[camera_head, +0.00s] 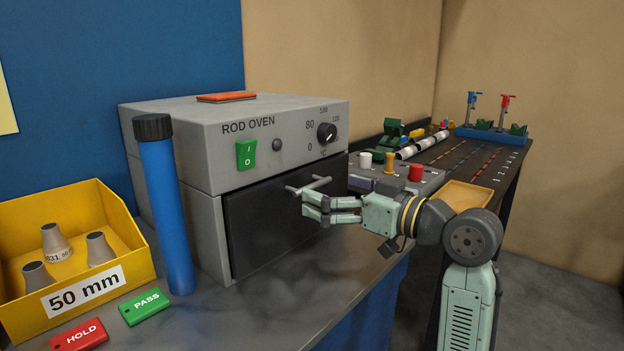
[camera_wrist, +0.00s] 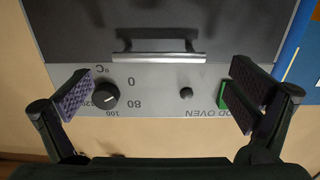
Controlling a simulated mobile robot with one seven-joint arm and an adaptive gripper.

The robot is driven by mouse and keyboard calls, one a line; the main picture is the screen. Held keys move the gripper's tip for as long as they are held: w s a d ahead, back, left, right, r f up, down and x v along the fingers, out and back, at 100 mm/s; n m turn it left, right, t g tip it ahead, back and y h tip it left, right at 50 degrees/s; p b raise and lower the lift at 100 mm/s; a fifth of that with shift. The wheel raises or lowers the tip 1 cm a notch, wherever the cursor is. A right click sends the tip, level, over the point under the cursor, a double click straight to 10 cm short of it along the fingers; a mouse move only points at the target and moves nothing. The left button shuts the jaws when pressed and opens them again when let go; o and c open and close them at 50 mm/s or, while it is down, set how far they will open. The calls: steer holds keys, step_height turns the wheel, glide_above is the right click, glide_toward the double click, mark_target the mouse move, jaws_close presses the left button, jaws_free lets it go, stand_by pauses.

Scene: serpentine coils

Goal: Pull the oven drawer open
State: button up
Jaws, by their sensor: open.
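The grey rod oven (camera_head: 180,125) stands on the bench, with a dark drawer front (camera_head: 262,225) below its control panel. The drawer front looks closed. A grey bar handle (camera_head: 308,186) sticks out from it; the handle also shows in the wrist view (camera_wrist: 158,56), upside down. My gripper (camera_head: 306,205) is open beside the handle, its fingers pointing left. In the wrist view my gripper (camera_wrist: 160,92) has its fingers wide apart and nothing between them. The handle lies beyond the fingertips, above centre in the picture. Contact with the handle cannot be made out.
A tall blue tube (camera_head: 167,215) with a black cap stands in front of the oven's left side. A yellow bin (camera_head: 130,255) with grey cones and red and green tags are at left. A grey block with several knobs (camera_head: 425,185) is behind my gripper. The bench before the drawer is clear.

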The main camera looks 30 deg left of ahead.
mark_target(315, 185)
steer(key=shift+w+a+p, duration=0.2)
steer(key=shift+a, duration=1)
steer(key=shift+w+a+p, duration=0.15)
steer(key=shift+a+p, duration=0.05)
steer(key=shift+a, duration=0.95)
steer(key=c, duration=1.6)
